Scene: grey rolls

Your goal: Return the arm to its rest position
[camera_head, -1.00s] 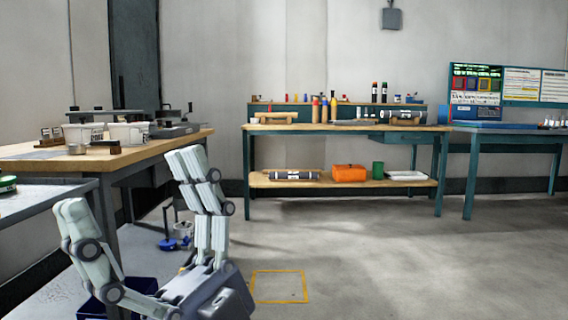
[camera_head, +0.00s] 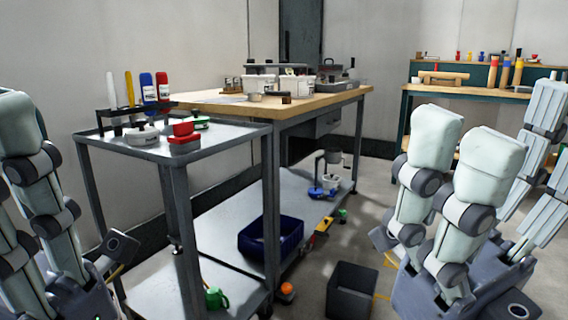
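My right gripper (camera_head: 500,130) is at the lower right, its pale jointed fingers pointing up and spread apart, with nothing between them. My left gripper (camera_head: 22,165) is at the left edge and partly cut off by the picture. Its visible fingers stand up and extended, and I see no object in them. Both grippers are in front of the furniture and appear clear of it.
A grey cart (camera_head: 225,136) with bottles and a red box (camera_head: 185,138) stands close, between the grippers. Behind it is a wood-topped bench (camera_head: 340,94). A blue bin (camera_head: 272,240) and a dark open box (camera_head: 350,290) sit low down. Open floor lies toward the right.

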